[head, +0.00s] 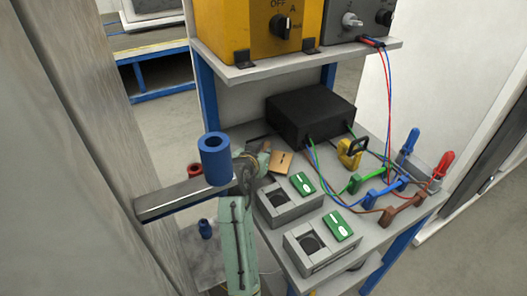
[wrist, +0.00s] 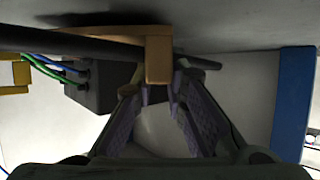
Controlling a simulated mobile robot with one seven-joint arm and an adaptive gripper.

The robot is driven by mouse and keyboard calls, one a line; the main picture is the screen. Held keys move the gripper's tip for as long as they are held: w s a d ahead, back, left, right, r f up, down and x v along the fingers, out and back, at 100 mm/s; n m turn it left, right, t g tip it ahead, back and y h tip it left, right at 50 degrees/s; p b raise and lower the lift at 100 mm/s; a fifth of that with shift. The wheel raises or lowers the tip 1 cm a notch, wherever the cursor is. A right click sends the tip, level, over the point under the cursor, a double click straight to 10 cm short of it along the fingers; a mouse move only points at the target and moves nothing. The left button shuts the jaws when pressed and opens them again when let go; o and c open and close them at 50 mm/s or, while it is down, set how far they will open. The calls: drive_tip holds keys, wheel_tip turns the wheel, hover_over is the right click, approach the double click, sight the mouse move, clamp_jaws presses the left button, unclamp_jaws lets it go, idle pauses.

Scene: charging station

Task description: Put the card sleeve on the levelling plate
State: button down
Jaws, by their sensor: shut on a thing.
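The card sleeve (head: 281,162) is a small tan piece at the front left of the black box in the head view. In the wrist view the tan sleeve (wrist: 158,60) shows as a bent piece at the fingertips. My gripper (wrist: 160,90) is shut on it, with a finger on each side. In the head view my gripper (head: 263,160) is small and partly hidden by my own wrist, just left of the sleeve. I cannot single out the levelling plate with certainty.
On the bench stand a black box (head: 311,115) with cables, two grey blocks with round recesses (head: 290,205) (head: 322,243), green units (head: 302,183), a yellow clamp-like thing (head: 349,152) and coloured plugs (head: 391,188). A shelf (head: 300,62) overhangs the back. A blue post (wrist: 292,110) stands right in the wrist view.

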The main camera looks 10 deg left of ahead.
drive_tip(key=shift+f, duration=0.3)
drive_tip(key=shift+f, duration=0.15)
drive_tip(key=c, duration=1.6)
unclamp_jaws()
